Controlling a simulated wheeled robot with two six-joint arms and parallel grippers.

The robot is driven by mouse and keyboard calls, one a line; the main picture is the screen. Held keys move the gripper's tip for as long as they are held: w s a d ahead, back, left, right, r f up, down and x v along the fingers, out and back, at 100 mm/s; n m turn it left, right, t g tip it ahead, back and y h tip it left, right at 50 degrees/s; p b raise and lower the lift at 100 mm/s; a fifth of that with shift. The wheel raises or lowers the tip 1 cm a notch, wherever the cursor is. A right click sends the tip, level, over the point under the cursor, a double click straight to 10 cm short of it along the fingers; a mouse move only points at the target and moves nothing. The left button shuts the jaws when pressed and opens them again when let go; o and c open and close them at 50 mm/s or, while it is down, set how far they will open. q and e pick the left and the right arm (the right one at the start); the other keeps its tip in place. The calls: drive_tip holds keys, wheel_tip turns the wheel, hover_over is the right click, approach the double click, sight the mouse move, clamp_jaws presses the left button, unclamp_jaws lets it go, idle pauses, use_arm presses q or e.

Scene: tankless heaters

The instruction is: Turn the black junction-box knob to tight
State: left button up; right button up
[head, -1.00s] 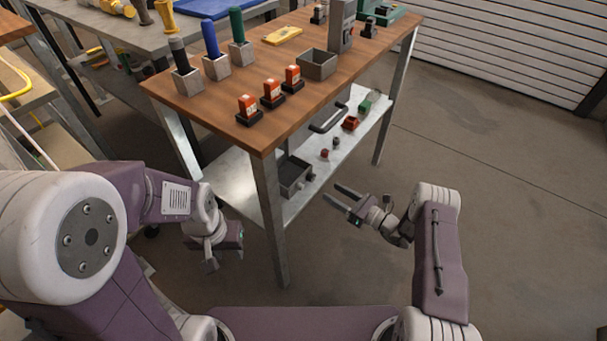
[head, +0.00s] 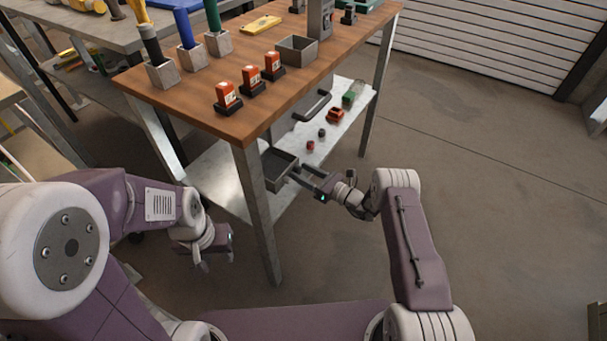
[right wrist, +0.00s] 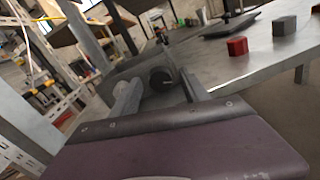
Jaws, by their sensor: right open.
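The grey box (head: 280,172), apparently the junction box, sits on the lower metal shelf near the front table leg. Its black knob (right wrist: 161,78) shows as a dark round shape in the right wrist view, between and beyond my right fingers; in the head view I cannot make it out. My right gripper (head: 298,174) is open at the right side of the box; it also shows in the right wrist view (right wrist: 157,88). I cannot tell whether the fingers touch the knob. My left gripper (head: 215,258) hangs left of the front table leg, apart from the box.
The shelf (head: 225,180) also bears a small red block (head: 310,146), a dark block (head: 322,133) and a red-orange part (head: 335,115). The wooden tabletop (head: 200,110) is above, with a handle (head: 318,105) below it. The floor to the right is clear.

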clamp_jaws()
drive_tip(key=shift+m, duration=0.7)
unclamp_jaws()
drive_tip(key=p+v, duration=0.3)
drive_tip(key=v, duration=0.6)
drive_tip(key=shift+r, duration=0.1)
